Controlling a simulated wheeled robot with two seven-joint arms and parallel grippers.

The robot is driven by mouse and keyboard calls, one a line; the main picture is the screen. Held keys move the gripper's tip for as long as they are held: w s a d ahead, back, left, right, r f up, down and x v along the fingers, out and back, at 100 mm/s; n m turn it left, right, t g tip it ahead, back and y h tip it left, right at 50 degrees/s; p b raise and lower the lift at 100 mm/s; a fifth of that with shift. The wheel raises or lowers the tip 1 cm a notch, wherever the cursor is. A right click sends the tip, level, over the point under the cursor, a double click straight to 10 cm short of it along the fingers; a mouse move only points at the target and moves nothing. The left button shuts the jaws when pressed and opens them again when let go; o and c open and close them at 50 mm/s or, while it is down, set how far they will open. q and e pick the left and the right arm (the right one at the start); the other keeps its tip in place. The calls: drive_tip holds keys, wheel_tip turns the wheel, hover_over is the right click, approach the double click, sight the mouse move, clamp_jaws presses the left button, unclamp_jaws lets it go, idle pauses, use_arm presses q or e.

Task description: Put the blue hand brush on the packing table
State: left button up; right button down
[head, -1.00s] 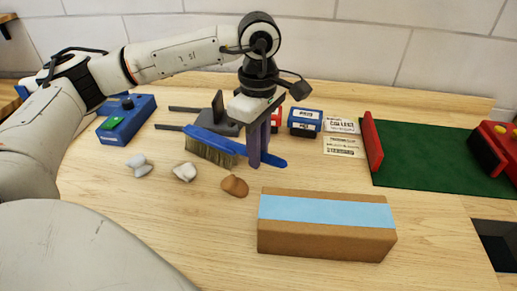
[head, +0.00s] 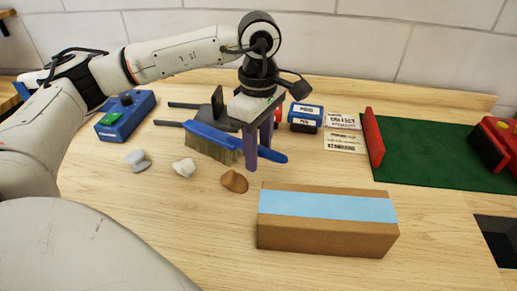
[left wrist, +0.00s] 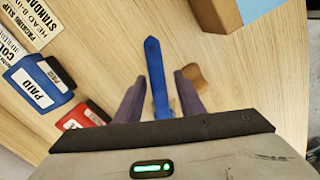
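The blue hand brush (head: 212,139) rests bristles down on the wooden table (head: 330,180), its handle pointing right in the head view. My left gripper (head: 258,163) points down over the handle. In the left wrist view the blue handle (left wrist: 158,75) runs between the two spread fingers of my left gripper (left wrist: 159,82), with gaps on both sides. The gripper is open around the handle. My right gripper is not in view.
A taped carton (head: 325,225) stands in front, with a brown lump (head: 234,181) and pale lumps (head: 184,168) to its left. Behind are a blue control box (head: 125,115), stamps (head: 305,118) and labels (head: 344,143). A green mat (head: 430,150) lies right.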

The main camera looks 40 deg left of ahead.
use_arm(q)
wheel_tip(320, 180, up, 13)
drive_tip(key=p, duration=0.1)
drive_tip(key=shift+r, duration=0.2)
idle(0.4)
